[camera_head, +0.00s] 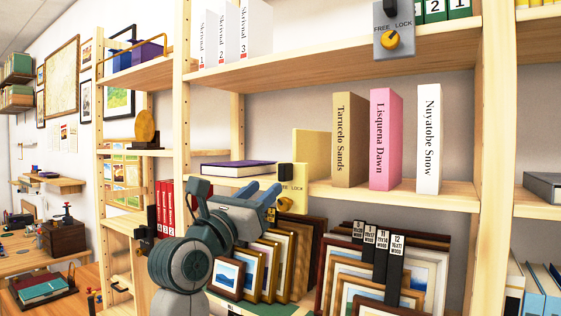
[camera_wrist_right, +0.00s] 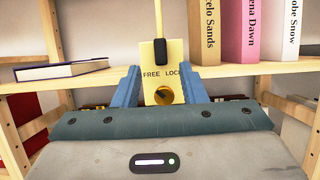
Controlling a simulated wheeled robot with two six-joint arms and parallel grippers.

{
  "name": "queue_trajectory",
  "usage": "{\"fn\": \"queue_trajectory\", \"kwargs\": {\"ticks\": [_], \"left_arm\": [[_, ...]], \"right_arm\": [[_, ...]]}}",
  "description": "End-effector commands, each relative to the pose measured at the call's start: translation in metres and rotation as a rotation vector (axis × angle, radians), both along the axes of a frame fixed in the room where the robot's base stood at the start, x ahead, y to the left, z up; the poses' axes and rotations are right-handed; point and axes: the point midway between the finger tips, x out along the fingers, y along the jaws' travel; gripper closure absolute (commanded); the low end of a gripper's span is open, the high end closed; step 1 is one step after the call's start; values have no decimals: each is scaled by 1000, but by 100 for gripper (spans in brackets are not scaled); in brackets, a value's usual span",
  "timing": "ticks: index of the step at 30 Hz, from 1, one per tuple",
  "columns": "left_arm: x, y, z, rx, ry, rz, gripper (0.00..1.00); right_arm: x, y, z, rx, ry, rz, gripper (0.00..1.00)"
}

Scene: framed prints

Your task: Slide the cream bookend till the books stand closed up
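The cream bookend (camera_head: 313,148) stands on the middle shelf, left of the books. Its front plate (camera_head: 299,189), marked FREE and LOCK, hangs over the shelf edge with a yellow knob (camera_wrist_right: 163,97) and a black tab (camera_wrist_right: 160,52) above it. To its right, the tan Tarucelo Sands (camera_head: 349,140), pink Lisquena Dawn (camera_head: 386,140) and white Nuyatobe Snow (camera_head: 428,140) stand upright with gaps between them. My right gripper (camera_head: 275,191) is at the plate. In the right wrist view its blue fingers are open either side of the plate (camera_wrist_right: 148,63). My left gripper is not in view.
A purple book (camera_head: 238,168) lies flat left of the bookend. Framed prints (camera_head: 390,275) stand below the shelf. A grey lock plate (camera_head: 393,40) hangs from the upper shelf (camera_head: 300,66). A wooden upright (camera_head: 493,130) stands right of the books.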

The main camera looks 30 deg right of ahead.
Motion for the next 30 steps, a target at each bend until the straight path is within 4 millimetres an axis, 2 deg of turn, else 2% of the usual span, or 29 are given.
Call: {"fn": "queue_trajectory", "kwargs": {"ticks": [1, 3, 12, 18, 27, 30], "left_arm": [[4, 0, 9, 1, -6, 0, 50], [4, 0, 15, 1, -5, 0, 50], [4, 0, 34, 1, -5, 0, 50], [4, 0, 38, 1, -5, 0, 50], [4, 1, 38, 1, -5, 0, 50], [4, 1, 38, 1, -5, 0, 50]], "right_arm": [[2, -9, 9, -6, -1, -8, 62], [6, -19, 14, -6, -1, -8, 62], [21, -53, 27, -4, -1, -4, 62], [25, -62, 29, -2, -1, -2, 62], [25, -63, 29, -2, -1, -2, 62], [25, -63, 29, -2, -1, -2, 81]]}}
